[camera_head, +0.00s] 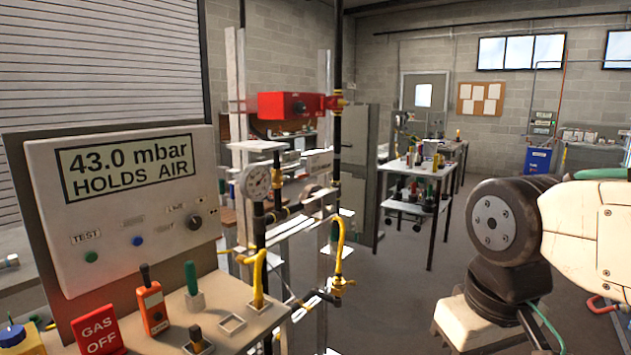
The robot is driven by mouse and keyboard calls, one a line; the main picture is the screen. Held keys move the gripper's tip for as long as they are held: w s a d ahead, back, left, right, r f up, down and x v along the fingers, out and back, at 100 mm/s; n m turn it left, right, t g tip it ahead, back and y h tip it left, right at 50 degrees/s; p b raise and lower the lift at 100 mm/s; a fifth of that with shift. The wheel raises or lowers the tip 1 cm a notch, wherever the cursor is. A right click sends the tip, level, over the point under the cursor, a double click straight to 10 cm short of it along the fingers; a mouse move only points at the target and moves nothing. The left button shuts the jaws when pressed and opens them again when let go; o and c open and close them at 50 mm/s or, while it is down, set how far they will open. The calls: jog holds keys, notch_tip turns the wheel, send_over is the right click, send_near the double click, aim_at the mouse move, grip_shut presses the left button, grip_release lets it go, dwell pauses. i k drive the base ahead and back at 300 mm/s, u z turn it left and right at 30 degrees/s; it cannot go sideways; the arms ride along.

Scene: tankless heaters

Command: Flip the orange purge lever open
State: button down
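I cannot pick out an orange purge lever with certainty in the head view. The gas pipework rises in the middle, with a round dial gauge (256,181), a yellow hose (340,240) and a small yellow-brass fitting (340,287) at the hose's lower end. A red box (291,105) sits high on the rig, with a small red part (337,102) on the pipe beside it. Any lever there is too small to tell. My arm's links show at the right, apart from the pipework in the picture. My gripper is not in view.
A test panel (120,215) at left reads "43.0 mbar HOLDS AIR". Below it, a bench holds a red "GAS OFF" sign (99,329), an orange handheld device (152,308) and a green-handled tool (193,287). A tool cart (415,170) stands behind. Open floor lies between rig and arm.

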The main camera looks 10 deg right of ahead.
aim_at(286, 179)
jog(key=z, duration=0.25)
jog(key=i, duration=1.2)
jog(key=u, duration=0.35)
